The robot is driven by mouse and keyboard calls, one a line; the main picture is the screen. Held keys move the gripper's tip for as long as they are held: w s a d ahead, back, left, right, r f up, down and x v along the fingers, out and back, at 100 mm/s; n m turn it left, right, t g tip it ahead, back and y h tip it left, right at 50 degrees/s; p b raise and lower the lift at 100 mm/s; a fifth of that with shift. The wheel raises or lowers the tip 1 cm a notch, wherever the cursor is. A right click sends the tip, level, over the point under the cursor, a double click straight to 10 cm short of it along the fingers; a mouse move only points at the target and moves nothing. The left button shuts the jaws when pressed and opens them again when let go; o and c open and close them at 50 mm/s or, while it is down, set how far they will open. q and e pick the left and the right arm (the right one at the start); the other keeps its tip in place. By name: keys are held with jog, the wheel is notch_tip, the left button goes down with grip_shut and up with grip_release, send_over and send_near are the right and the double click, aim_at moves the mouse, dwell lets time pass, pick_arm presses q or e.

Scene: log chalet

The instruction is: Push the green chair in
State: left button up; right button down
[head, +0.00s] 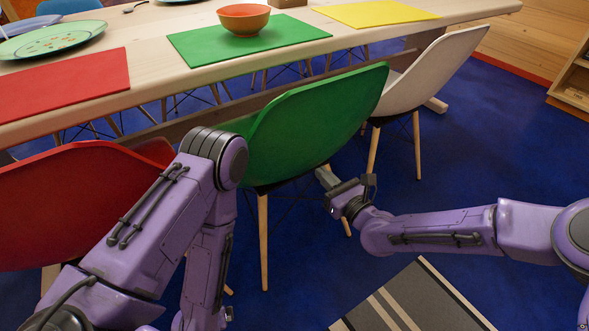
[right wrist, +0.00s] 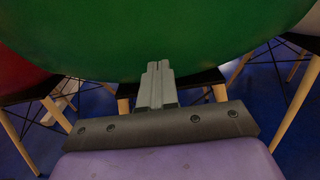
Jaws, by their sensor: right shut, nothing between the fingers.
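The green chair (head: 315,120) stands at the near side of the long wooden table (head: 150,84), its back toward me, on thin wooden legs. Part of its left side is hidden by my left arm. My right gripper (head: 323,177) is shut and empty, low at the back of the green chair, by the lower edge of the shell. In the right wrist view, the closed fingers (right wrist: 159,68) point at the green shell (right wrist: 160,35), which fills the top; I cannot tell whether they touch it.
A red chair (head: 70,205) stands left and a white chair (head: 435,72) right of the green one. A green placemat (head: 210,47) with an orange bowl (head: 243,18) lies on the table. A striped rug (head: 410,300) lies on the blue floor, which is open at right.

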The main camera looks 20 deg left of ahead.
aim_at(315, 166)
jog(key=shift+b+x, duration=0.9)
jog(key=shift+x, duration=1.45)
jog(key=shift+s+d+r+p, duration=0.15)
jog(key=shift+s+d+p, duration=0.05)
jog(key=shift+p, duration=0.15)
jog(key=p+v, duration=0.3)
jog(key=v, duration=0.6)
jog(key=shift+d, duration=0.2)
jog(key=shift+s, duration=0.15)
